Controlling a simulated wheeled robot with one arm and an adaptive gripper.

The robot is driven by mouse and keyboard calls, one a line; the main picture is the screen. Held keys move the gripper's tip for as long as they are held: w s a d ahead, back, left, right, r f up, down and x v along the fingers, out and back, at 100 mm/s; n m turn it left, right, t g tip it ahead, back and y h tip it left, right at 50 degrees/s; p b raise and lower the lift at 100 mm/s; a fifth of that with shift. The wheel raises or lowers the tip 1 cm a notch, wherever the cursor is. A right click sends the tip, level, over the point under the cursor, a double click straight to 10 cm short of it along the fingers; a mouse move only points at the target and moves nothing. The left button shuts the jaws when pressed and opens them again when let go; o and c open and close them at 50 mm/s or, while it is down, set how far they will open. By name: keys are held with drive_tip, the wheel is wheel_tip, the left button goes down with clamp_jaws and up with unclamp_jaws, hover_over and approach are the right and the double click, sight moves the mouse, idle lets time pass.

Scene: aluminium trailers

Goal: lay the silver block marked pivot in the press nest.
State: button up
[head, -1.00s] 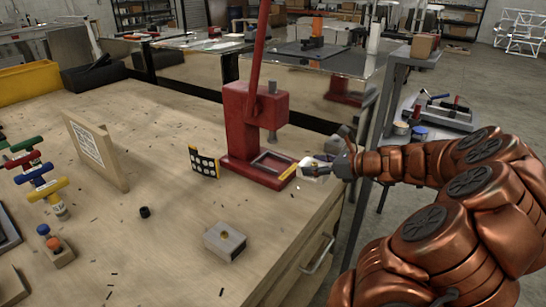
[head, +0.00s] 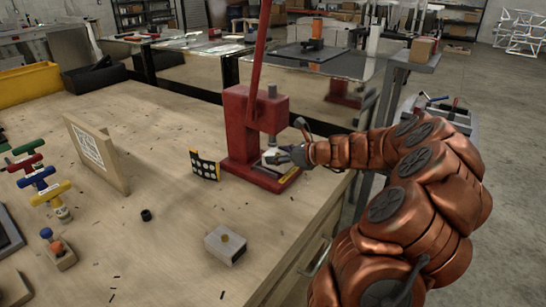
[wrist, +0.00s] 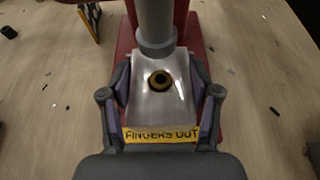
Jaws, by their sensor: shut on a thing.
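My gripper (head: 284,156) is shut on a silver block (wrist: 150,106), one finger on each side of it. The block has a dark hole with a brass ring in its top face; no pivot marking is readable. It is over the base of the red press (head: 241,122), under the ram (wrist: 156,28). The block and my gripper hide most of the press nest, so I cannot tell whether the block touches it. The yellow FINGERS OUT label (wrist: 161,134) shows in front of the block.
A dotted black and yellow card (head: 205,166) stands left of the press. A small black cylinder (head: 146,215) and a wooden board (head: 97,155) are farther left.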

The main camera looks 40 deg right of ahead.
drive_tip(key=shift+w+a, duration=0.3)
drive_tip(key=shift+w, duration=0.55)
drive_tip(key=shift+w+f, duration=0.2)
drive_tip(key=shift+w, duration=0.05)
drive_tip(key=shift+f, duration=0.55)
drive_tip(key=shift+s+a+f, duration=0.1)
drive_tip(key=o, duration=1.6)
drive_tip(key=v, duration=1.2)
